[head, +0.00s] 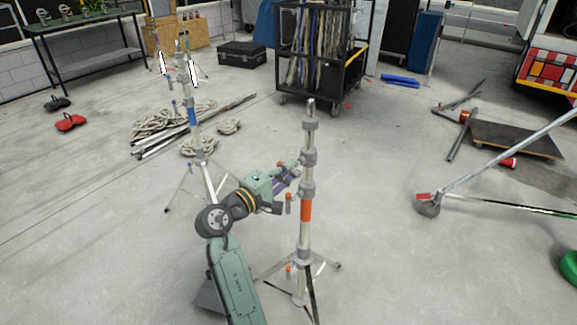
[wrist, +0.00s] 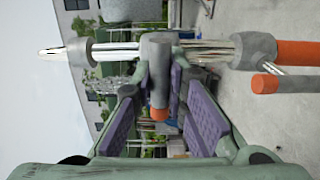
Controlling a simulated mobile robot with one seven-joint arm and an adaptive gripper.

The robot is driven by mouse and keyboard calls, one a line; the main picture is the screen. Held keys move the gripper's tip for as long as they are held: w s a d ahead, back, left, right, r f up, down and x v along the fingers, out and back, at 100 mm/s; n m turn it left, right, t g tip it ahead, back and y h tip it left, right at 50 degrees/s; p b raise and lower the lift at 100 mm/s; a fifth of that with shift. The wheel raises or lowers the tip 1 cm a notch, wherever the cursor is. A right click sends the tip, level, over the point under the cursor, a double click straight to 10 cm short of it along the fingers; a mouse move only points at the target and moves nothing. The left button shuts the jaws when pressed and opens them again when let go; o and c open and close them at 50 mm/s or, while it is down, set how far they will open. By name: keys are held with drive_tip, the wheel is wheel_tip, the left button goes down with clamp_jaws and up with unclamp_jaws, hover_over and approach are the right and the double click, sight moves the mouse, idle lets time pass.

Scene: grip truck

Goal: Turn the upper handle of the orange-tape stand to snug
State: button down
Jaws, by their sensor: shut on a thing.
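The orange-tape stand (head: 305,211) stands upright right of centre in the head view, with grey collars above its orange band. In the wrist view it lies sideways, with its orange tape (wrist: 298,53) at the right. The upper handle (wrist: 158,82), a grey bar with an orange tip, juts from the middle collar between my purple-padded fingers. My gripper (wrist: 160,100) is shut on this handle; the exact contact is partly hidden. In the head view my gripper (head: 289,180) is just left of the stand's pole. A lower orange-tipped handle (wrist: 266,84) is free of my fingers.
A blue-taped stand (head: 193,116) stands behind to the left, near coiled rope (head: 160,122) and metal poles. A black cart (head: 312,85) is at the back. A silver pole with a grey foot (head: 429,206) leans at the right. The floor around the stand is mostly clear.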

idle(0.4)
drive_tip(key=c, duration=1.6)
unclamp_jaws()
drive_tip(key=v, duration=1.2)
drive_tip(key=shift+s, duration=0.1)
